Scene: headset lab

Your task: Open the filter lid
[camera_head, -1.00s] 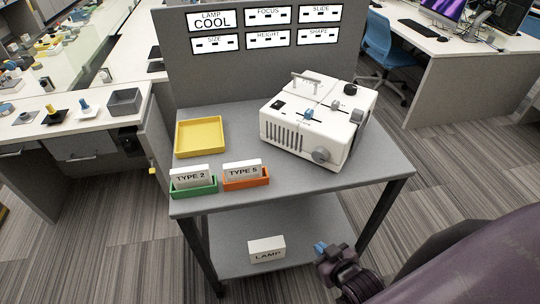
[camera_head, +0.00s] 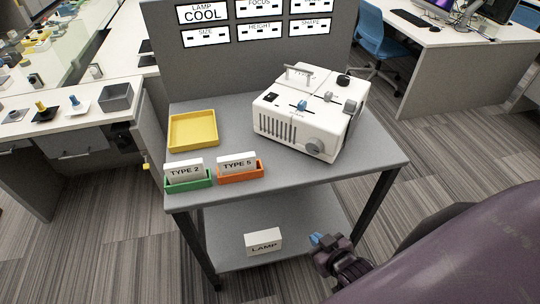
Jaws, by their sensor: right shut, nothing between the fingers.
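A white box-shaped machine (camera_head: 315,110) stands on the grey table, right of its middle. A grey bar handle (camera_head: 299,74) sits on top at its back left, on what looks like a lid panel; I see no raised lid. A blue slider, a black knob and a round grey dial (camera_head: 313,147) are also on the machine. My right gripper (camera_head: 318,241) has blue fingertips, is shut and empty, and is low in front of the table's right front side, well apart from the machine. My left gripper is not in view.
A yellow tray (camera_head: 193,147), a green bin (camera_head: 188,185) with a TYPE 2 box and an orange bin (camera_head: 240,177) with a TYPE 5 box stand on the table's left. A LAMP box (camera_head: 263,242) lies on the lower shelf. A panel of signs (camera_head: 260,32) rises behind.

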